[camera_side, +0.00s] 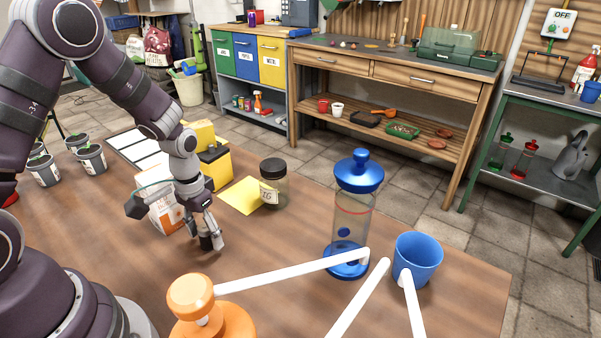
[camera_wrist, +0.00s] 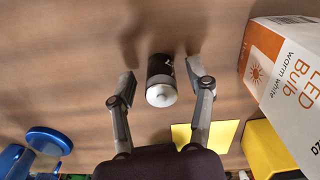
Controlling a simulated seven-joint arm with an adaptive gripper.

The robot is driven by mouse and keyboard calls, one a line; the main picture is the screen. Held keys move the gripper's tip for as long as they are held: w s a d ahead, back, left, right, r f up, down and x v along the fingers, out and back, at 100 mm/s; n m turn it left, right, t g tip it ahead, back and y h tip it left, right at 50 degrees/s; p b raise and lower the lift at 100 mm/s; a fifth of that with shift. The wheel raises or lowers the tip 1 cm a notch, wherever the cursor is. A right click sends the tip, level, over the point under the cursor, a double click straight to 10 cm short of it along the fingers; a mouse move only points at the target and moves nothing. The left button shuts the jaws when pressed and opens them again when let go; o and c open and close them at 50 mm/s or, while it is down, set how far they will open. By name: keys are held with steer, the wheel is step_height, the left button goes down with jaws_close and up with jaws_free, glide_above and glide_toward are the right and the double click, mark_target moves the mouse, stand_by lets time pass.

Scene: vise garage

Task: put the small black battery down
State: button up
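The small black battery (camera_wrist: 160,78) has a silver end that faces the wrist camera. It appears to stand upright on the brown wooden table (camera_side: 285,235). My gripper (camera_wrist: 160,78) is low over the table with one finger on each side of the battery. In the wrist view a gap shows between the battery and each fingertip, so the gripper is open around it. In the side view my gripper (camera_side: 208,240) and its fingers partly hide the dark battery.
An LED bulb box (camera_side: 165,208) stands close behind my gripper, beside a yellow-and-black object (camera_side: 213,165). A yellow sheet (camera_side: 241,195) and a dark-lidded jar (camera_side: 274,184) are near. A blue-lidded clear container (camera_side: 352,215), blue cup (camera_side: 417,258) and orange knob (camera_side: 192,295) stand further right and front.

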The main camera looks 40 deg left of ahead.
mark_target(202, 228)
step_height(202, 228, up, 12)
steer(key=s+d+r+m+t, duration=0.1)
steer(key=s+d+r+t, duration=0.4)
steer(key=s+r, duration=0.1)
steer(key=shift+d+r+m, duration=0.4)
steer(key=shift+r, duration=0.5)
steer(key=shift+o, duration=0.6)
steer(key=shift+s+d+t, duration=0.1)
steer(key=shift+s+t, duration=0.15)
steer(key=shift+t, duration=0.05)
